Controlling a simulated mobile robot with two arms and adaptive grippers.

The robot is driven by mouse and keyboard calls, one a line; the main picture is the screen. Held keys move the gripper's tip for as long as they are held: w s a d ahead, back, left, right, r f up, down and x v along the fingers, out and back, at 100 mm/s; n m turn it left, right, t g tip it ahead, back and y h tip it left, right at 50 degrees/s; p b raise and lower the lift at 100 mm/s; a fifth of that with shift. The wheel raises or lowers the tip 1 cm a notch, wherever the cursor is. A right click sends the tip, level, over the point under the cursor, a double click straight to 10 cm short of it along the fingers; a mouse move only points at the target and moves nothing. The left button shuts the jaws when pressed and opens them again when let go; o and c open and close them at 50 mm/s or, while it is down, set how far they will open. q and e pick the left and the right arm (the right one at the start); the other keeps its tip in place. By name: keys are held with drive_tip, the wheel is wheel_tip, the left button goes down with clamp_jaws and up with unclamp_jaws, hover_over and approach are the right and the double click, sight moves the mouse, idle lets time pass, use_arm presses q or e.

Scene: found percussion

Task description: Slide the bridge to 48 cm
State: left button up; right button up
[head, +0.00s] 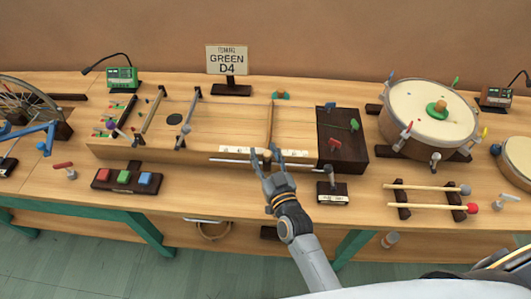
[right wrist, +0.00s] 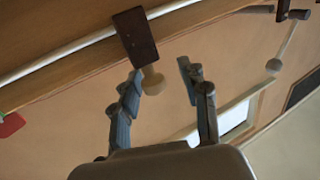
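The bridge (head: 269,122) is a thin wooden bar standing across the long wooden sound board (head: 205,125). Near its front end a dark block (right wrist: 135,36) with a pale round knob (right wrist: 152,82) sits on a light rod (right wrist: 75,47) in the right wrist view. My right gripper (head: 267,156) is open at the board's front edge, its fingers pointing at the block. In the right wrist view the knob lies between the spread fingers (right wrist: 161,75), closer to the left one. The scale strip (head: 238,150) is partly hidden by the fingers and too small to read. My left gripper is out of view.
A sign reading GREEN D4 (head: 227,60) stands behind the board. A drum (head: 430,112) and mallets on a rack (head: 425,188) are to the right. A box with red, green and blue buttons (head: 128,179) is at front left. A small stand (head: 332,192) is close right of my gripper.

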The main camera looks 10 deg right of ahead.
drive_tip(key=shift+d, duration=0.15)
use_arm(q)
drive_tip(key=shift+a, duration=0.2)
use_arm(e)
drive_tip(key=s+d, duration=0.1)
drive_tip(key=s, duration=1.1)
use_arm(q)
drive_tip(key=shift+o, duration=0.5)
